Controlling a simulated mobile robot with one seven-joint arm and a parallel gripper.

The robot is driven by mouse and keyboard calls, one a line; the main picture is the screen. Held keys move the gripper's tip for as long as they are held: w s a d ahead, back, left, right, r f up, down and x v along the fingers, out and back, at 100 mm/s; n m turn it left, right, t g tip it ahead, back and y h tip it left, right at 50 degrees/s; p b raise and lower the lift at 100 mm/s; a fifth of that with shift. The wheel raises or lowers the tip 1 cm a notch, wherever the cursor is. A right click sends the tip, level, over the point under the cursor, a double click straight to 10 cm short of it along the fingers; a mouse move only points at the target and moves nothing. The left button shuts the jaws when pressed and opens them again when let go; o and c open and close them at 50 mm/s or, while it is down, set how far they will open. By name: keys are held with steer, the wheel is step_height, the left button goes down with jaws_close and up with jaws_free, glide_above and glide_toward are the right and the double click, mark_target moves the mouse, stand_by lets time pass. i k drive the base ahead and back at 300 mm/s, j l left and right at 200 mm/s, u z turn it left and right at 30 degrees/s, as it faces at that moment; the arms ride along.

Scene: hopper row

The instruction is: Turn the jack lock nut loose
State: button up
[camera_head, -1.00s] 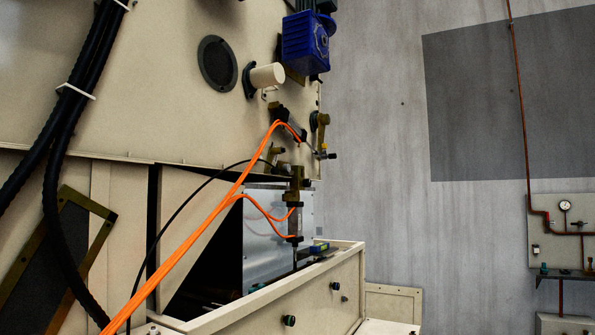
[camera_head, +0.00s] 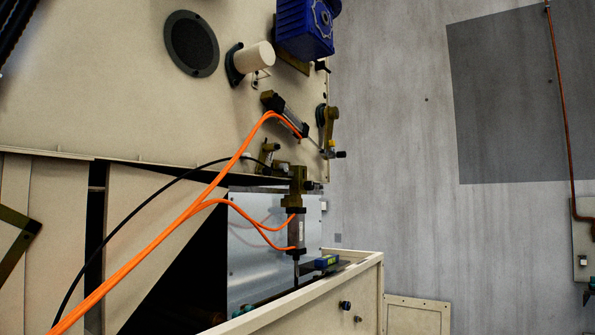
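I cannot make out the jack lock nut for certain in the head view. A small upright cylinder (camera_head: 296,230) with orange hoses hangs from an olive bracket (camera_head: 298,184) at the lower edge of the big cream housing. A thin rod runs down from it behind the wall of the cream trough. A second, slanted cylinder (camera_head: 283,112) sits on the housing above, its rod reaching a lever (camera_head: 330,124) at the housing's right edge. My gripper is not in view.
The cream housing (camera_head: 100,100) fills the upper left, with a blue motor (camera_head: 305,32) at its top right. Orange hoses (camera_head: 150,250) cross the lower left. The grey wall is behind.

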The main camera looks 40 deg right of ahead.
mark_target(284, 166)
steer(key=i+l, duration=0.1)
steer(key=l, duration=0.3)
steer(key=i+l, duration=0.1)
steer(key=l, duration=0.7)
steer(key=i+l, duration=0.15)
steer(key=l, duration=0.25)
steer(key=i+l, duration=0.1)
steer(key=l, duration=0.35)
